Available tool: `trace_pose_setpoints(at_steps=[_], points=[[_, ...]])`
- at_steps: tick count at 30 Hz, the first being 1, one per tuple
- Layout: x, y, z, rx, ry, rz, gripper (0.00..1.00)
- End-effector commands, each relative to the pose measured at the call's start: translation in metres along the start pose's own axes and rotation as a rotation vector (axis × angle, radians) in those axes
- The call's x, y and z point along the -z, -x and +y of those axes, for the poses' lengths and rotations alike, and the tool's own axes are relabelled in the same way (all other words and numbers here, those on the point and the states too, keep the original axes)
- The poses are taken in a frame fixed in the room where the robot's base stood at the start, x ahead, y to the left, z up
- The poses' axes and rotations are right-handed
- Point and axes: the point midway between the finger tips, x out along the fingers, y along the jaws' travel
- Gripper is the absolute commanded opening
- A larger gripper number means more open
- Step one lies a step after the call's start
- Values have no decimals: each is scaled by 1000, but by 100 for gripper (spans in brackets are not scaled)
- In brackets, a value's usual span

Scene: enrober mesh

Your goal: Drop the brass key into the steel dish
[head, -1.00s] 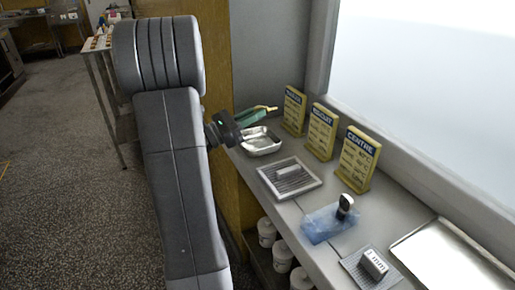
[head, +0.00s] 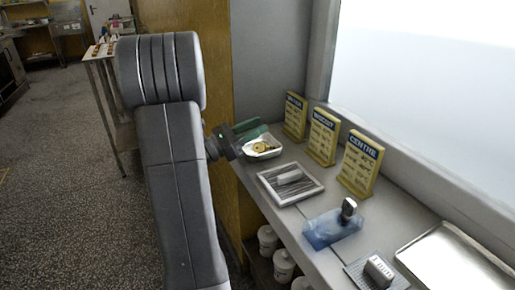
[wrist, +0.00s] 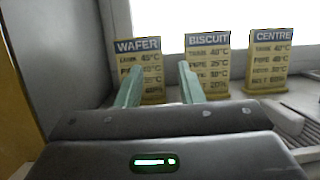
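The steel dish (head: 275,153) stands on the counter below the window, left of the wire-mesh tray. The brass key (head: 262,147) shows as a small golden shape inside the dish. My gripper (head: 252,130) is just behind and above the dish's left side, its green fingers pointing right. In the wrist view my gripper (wrist: 160,84) has its two green fingers apart with nothing between them. The dish and key do not show in the wrist view.
Three yellow signs stand behind: Wafer (wrist: 140,70), Biscuit (wrist: 207,65) and Centre (head: 360,165). A mesh tray with a pale block (head: 288,177), a blue sheet with a dark-topped object (head: 330,228), a small mat with a block (head: 378,271) and a large tray (head: 450,262) line the counter.

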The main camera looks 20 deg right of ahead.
Motion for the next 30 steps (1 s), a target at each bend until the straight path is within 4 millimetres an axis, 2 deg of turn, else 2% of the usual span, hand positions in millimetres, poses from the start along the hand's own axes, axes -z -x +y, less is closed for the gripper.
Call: trace_pose_setpoints(at_steps=[5,21,25,30], points=[[0,17,1,-5,0,0,34],[0,110,1,-5,0,-1,34],[0,125,1,-4,0,0,34],[0,135,0,-1,-1,-1,34]])
